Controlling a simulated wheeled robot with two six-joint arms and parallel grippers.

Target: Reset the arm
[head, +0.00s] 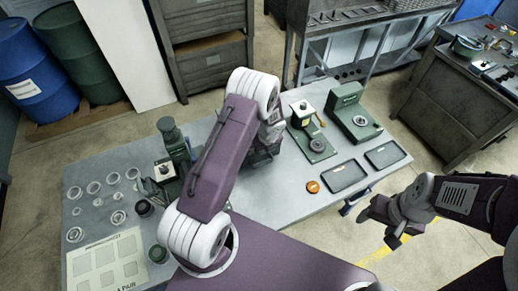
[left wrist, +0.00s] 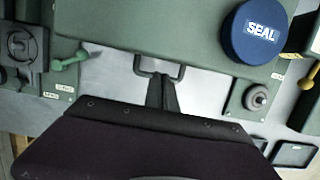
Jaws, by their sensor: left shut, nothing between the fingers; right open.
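My left arm reaches over the grey worktable (head: 222,150), and in the head view its gripper is hidden behind the arm or too dark to make out. In the left wrist view my left gripper (left wrist: 163,92) is shut and empty. Its fingertips are close to a dark U-shaped handle (left wrist: 180,72) on a green machine (left wrist: 170,30); I cannot tell whether they touch. A blue round cap marked SEAL (left wrist: 257,31) is on that machine. My right gripper (head: 381,228) is open and empty, off the table's right side above the floor.
Several metal rings (head: 93,187) lie at the table's left, beside a marked pale board (head: 108,262). A green press (head: 174,150) stands near them. Two green fixtures (head: 311,138) (head: 352,113), two dark trays (head: 345,177) (head: 385,153) and an orange disc (head: 313,187) are on the right.

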